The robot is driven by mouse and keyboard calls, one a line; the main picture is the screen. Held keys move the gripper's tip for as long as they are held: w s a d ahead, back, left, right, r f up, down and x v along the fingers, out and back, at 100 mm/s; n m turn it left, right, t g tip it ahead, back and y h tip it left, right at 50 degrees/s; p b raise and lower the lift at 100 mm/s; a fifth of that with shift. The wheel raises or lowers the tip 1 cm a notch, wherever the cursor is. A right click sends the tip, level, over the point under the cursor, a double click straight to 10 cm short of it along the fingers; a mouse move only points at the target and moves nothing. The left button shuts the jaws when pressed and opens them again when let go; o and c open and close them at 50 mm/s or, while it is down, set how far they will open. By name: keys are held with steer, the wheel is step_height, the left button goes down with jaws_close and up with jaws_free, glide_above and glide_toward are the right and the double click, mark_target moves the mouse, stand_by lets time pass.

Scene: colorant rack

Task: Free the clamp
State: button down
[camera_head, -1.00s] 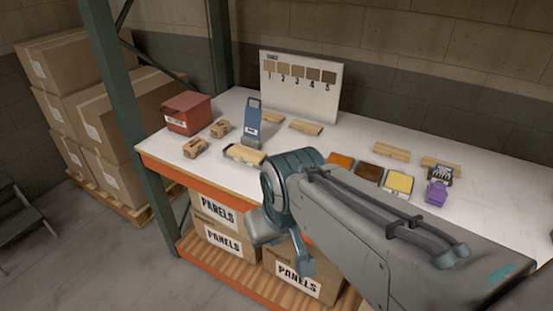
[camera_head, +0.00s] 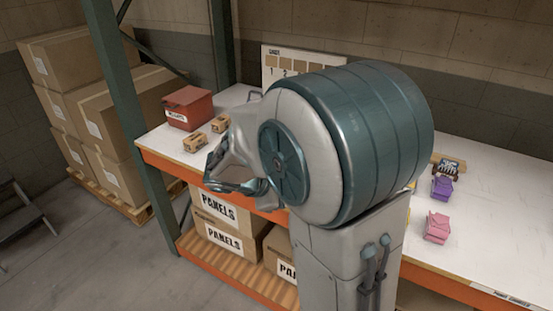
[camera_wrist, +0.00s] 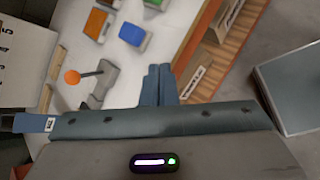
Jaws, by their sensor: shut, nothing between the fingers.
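In the wrist view, a grey lever-like fixture (camera_wrist: 102,80) with an orange ball knob (camera_wrist: 72,77) stands on the white bench. It looks like the clamp, but I cannot tell whether it is locked. My gripper (camera_wrist: 159,70) is shut and empty, its fingertips to the right of the fixture in the picture and apart from it. A blue upright piece with a white label (camera_wrist: 36,124) shows at the left edge, partly hidden by my gripper's body. In the head view my arm covers the middle of the bench, hiding the fixture.
A red box (camera_head: 187,108) and small brown boxes (camera_head: 195,143) stand at the bench's left. A numbered sample board (camera_head: 267,54) is behind. Purple (camera_head: 442,188) and pink (camera_head: 437,228) pieces lie right. Orange (camera_wrist: 97,25) and blue (camera_wrist: 132,34) blocks lie near the fixture.

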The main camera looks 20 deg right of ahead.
steer(key=w+a+f+n+t+h+b, duration=0.1)
steer(key=w+a+f+n+t, duration=0.1)
steer(key=w+n, duration=0.3)
steer(key=w+a+f+n+t+h, duration=0.1)
steer(key=w+f+n+t+h, duration=0.1)
steer(key=w+n, duration=0.3)
steer(key=w+f+t, duration=0.1)
steer(key=w, duration=0.1)
steer(key=shift+w+a+f+t+b, duration=0.25)
steer(key=shift+w+a+t+b, duration=0.05)
steer(key=shift+w+a+b, duration=0.1)
steer(key=shift+h, duration=0.3)
steer(key=p+x, duration=0.2)
steer(key=x, duration=0.8)
steer(key=shift+d+f, duration=0.1)
steer(key=shift+d, duration=0.05)
steer(key=shift+w+d+r+p, duration=0.35)
steer(key=shift+d+r+p, duration=0.1)
steer(key=shift+d, duration=0.25)
steer(key=shift+w+d+r+p, duration=0.35)
steer(key=shift+d+r, duration=0.15)
steer(key=shift+d, duration=0.2)
steer(key=shift+r, duration=0.1)
